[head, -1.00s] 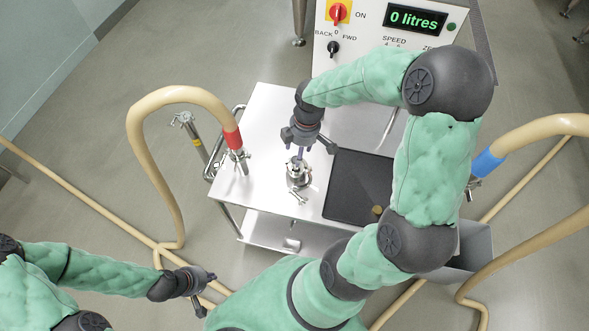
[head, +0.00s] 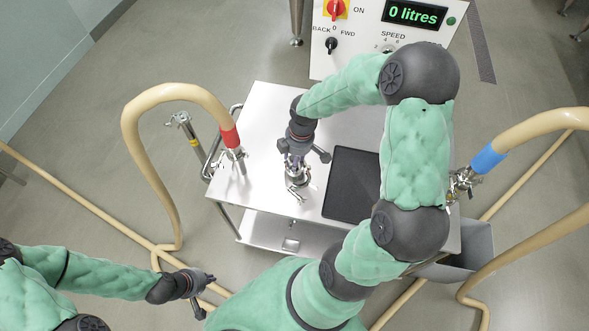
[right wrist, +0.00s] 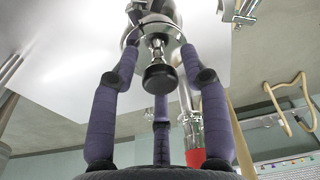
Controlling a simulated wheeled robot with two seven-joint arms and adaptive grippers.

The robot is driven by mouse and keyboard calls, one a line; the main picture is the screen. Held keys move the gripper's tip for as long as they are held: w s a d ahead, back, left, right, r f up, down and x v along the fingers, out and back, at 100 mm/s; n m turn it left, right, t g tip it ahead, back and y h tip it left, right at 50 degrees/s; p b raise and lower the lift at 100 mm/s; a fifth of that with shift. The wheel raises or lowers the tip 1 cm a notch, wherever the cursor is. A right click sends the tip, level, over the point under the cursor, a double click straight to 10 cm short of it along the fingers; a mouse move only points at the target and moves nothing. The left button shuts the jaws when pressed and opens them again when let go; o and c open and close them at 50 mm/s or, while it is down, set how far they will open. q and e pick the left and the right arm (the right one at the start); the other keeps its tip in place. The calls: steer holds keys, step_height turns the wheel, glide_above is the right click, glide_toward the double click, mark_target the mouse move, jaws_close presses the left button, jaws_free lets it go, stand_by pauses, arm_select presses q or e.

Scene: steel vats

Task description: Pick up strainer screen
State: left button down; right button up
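A small steel fitting (head: 296,176) stands on the steel cart top, with a clamp lying in front of it. I cannot tell for sure which part is the strainer screen. My right gripper (head: 298,160) is just above the fitting and partly hides it. In the right wrist view, the purple fingers of my right gripper (right wrist: 158,50) are spread around a shiny round metal part (right wrist: 158,20) with a stem and a black knob (right wrist: 159,76); contact is unclear. My left gripper (head: 208,290) is low at the left, away from the cart, with its fingers apart and empty.
A black mat (head: 349,183) lies on the cart (head: 262,120) right of the fitting. A red-banded hose (head: 229,137) stands at the left and a blue-banded hose (head: 487,159) at the right. A control panel (head: 387,40) reads 0 litres. A grey bin (head: 468,250) is at right.

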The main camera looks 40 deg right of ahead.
jaws_close()
steer(key=shift+r, duration=0.1)
